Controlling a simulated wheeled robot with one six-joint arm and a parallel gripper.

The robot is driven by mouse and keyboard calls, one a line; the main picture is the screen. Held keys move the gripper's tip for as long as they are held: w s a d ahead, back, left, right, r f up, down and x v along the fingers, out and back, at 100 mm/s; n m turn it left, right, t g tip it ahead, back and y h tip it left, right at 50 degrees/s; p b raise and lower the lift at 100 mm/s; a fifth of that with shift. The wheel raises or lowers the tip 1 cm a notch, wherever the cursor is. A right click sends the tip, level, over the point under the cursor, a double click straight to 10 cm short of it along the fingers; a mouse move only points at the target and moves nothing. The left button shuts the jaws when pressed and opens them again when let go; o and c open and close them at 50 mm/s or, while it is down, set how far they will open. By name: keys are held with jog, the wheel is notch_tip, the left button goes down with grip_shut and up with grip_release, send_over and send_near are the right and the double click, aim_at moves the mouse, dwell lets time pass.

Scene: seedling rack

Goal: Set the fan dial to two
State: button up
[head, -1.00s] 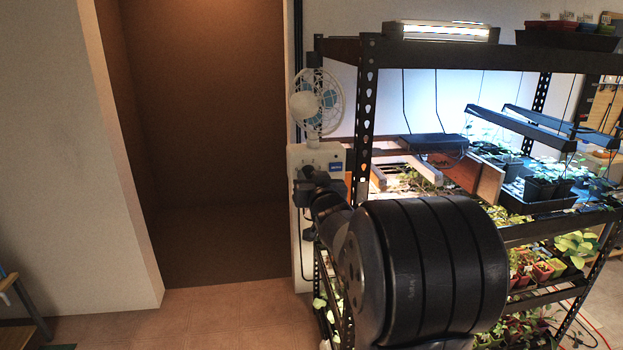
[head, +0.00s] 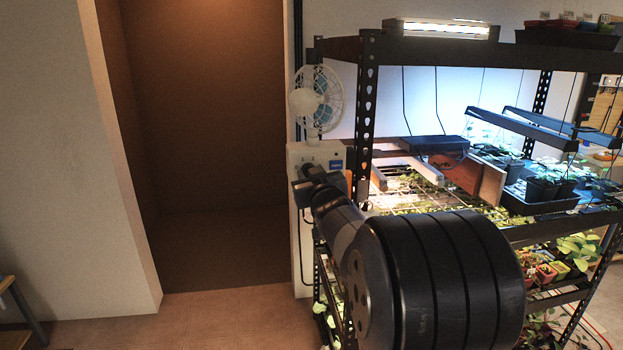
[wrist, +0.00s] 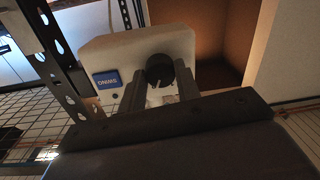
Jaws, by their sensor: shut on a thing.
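The fan dial (wrist: 160,68) is a round dark knob on a pale control panel (wrist: 115,48) in the wrist view. A light mark shows near its lower edge; I cannot read which number it points to. My gripper (wrist: 160,86) has one finger on each side of the dial and is shut on it. In the head view, the panel (head: 330,152) stands below the white fan (head: 316,103) at the rack's left end. My gripper (head: 304,182) reaches its front there, and the dial is hidden behind my gripper and wrist.
A blue label (wrist: 106,79) sits beside the dial. The black perforated rack post (head: 366,110) stands close to the right of the panel. Rack shelves hold seedling trays (head: 540,205) and lamps. The brown recess (head: 215,150) to the left is open.

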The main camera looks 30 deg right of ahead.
jog(key=o, duration=1)
jog(key=shift+c, duration=0.2)
jog(key=v, duration=1.1)
jog(key=shift+b, duration=0.35)
jog(key=shift+w, duration=0.15)
jog(key=p+x, duration=0.1)
jog(key=x, duration=0.9)
jog(key=shift+w, duration=0.35)
